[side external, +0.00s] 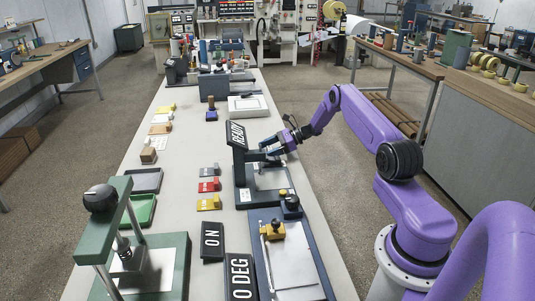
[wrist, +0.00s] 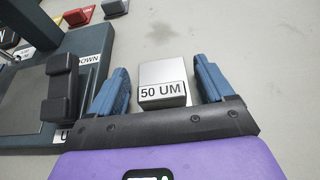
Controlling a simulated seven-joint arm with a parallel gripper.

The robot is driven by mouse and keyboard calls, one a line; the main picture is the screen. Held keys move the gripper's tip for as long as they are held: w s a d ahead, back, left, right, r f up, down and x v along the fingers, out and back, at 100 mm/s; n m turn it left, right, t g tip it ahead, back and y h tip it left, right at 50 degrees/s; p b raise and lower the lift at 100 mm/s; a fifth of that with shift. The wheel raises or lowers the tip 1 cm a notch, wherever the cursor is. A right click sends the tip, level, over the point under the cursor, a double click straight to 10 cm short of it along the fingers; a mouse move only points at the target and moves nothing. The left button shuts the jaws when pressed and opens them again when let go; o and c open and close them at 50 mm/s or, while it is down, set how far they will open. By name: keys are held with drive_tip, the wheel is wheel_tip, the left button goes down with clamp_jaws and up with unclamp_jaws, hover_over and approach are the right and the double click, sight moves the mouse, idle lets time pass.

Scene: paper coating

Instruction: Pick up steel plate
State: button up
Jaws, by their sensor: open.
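My gripper (side external: 269,154) is open beside the READY sign (side external: 237,134) in the side view. In the wrist view its two blue fingers (wrist: 161,72) stand apart on either side of a silver-grey metal block (wrist: 162,72) with a white "50 UM" label. The block lies on the pale bench top, and no finger contact is clear. I cannot make the block out in the side view. It is the only metal piece between the fingers, but I cannot tell surely that it is the steel plate.
A dark fixture (wrist: 28,136) with a black handle (wrist: 62,90) and a "DOWN" label stands close left of the fingers. The red block (side external: 209,185), yellow block (side external: 209,202) and grey block (side external: 208,170) lie left of it. Bench right of the silver block is clear.

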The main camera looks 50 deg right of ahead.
drive_tip(key=c, duration=1.1)
drive_tip(key=shift+r, duration=0.1)
